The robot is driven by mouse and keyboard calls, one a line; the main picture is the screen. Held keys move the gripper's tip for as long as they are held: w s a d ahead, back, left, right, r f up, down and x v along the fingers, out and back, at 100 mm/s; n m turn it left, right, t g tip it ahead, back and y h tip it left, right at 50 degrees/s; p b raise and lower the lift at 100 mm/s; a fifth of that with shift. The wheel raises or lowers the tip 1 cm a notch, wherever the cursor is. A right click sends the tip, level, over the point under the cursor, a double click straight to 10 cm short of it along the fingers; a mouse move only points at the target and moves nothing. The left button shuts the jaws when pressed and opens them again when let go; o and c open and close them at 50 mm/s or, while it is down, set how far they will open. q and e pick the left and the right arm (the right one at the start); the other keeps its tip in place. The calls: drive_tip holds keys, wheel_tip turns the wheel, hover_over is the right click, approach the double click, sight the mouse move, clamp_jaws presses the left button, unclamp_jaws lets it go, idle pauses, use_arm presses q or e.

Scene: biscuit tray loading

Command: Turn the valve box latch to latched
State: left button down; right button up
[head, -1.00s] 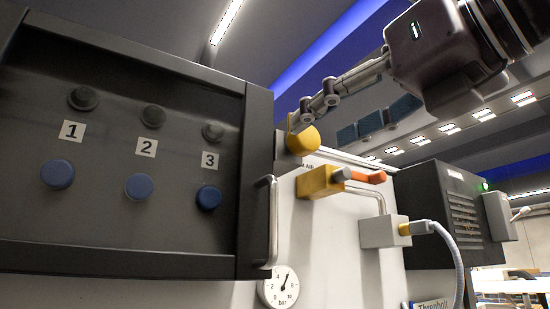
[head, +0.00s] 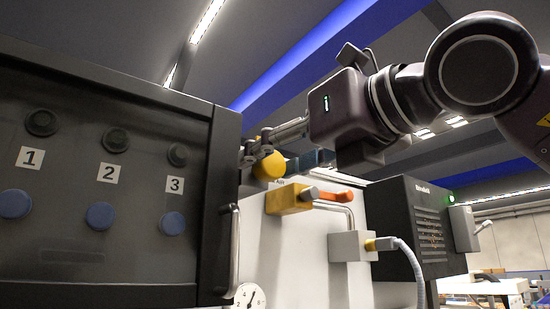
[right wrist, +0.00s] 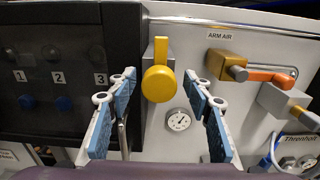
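The valve box (head: 95,255) is a dark box with a windowed door at the left. Just right of the door is its latch (head: 270,166), a round yellow knob. In the right wrist view the latch (right wrist: 158,84) has a yellow bar pointing up over a grey plate. My right gripper (head: 258,147) is at the latch in the head view, partly covering it. In the right wrist view my right gripper (right wrist: 160,92) is open, its blue-padded fingers apart on either side of the knob, with nothing between them held. My left gripper is not in view.
A bar handle (head: 234,250) stands out from the door edge, close to the latch. A pressure gauge (right wrist: 179,120) is below. Right of the latch is the "ARM AIR" valve (head: 288,198) with an orange lever (head: 335,196). A hose fitting (head: 350,246) and a dark vented unit (head: 410,225) stand farther right.

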drive_tip(key=shift+w+a, duration=0.1)
drive_tip(key=shift+w, duration=0.05)
drive_tip(key=c, duration=1)
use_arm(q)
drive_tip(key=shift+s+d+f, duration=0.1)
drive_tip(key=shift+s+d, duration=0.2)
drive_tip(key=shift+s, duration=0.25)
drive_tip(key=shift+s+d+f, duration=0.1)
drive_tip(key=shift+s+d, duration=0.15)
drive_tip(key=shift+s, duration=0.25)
